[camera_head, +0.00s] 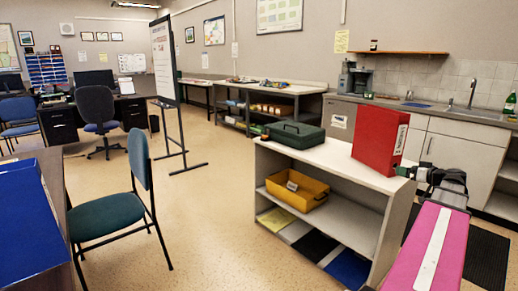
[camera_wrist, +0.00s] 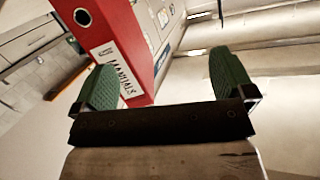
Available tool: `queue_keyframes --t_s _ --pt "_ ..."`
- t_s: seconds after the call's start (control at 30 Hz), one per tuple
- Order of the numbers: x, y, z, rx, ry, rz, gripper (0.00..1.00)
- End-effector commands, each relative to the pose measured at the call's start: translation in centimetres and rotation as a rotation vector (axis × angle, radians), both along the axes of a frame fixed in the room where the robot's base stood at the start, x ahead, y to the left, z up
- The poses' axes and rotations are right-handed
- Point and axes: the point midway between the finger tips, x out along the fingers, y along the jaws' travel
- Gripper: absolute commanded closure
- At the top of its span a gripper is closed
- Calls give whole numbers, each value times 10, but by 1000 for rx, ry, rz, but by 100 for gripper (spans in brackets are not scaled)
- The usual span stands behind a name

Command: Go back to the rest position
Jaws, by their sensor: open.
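My gripper (camera_head: 407,171) is at the right in the head view, level with the top of the low white shelf unit (camera_head: 335,160). A red binder (camera_head: 378,140) stands upright on that top, just left of my gripper. In the wrist view, my gripper's two green fingers (camera_wrist: 166,85) are wide apart. The red binder (camera_wrist: 117,35), with a label reading MANUALS, shows beyond them, nearer the left finger. Nothing is visibly held. I cannot tell whether a finger touches the binder.
A dark green case (camera_head: 293,134) lies on the shelf unit's top, and a yellow bin (camera_head: 297,190) sits on its shelf below. A green chair (camera_head: 110,215) and a whiteboard stand (camera_head: 165,75) are to the left. Open floor (camera_head: 215,220) lies between. A sink counter (camera_head: 440,110) runs behind.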

Motion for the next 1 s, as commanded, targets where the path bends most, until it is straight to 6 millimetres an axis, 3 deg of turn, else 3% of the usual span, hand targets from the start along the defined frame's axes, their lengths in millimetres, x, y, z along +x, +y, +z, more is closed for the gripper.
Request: queue_keyframes --t_s 0.27,0.47,0.7,1.0 --pt "18 105 -75 50 294 82 0" --pt "14 188 -136 49 557 111 0" --pt "-9 276 -199 -7 846 93 0" --pt "-58 361 -262 -160 1136 -11 0"
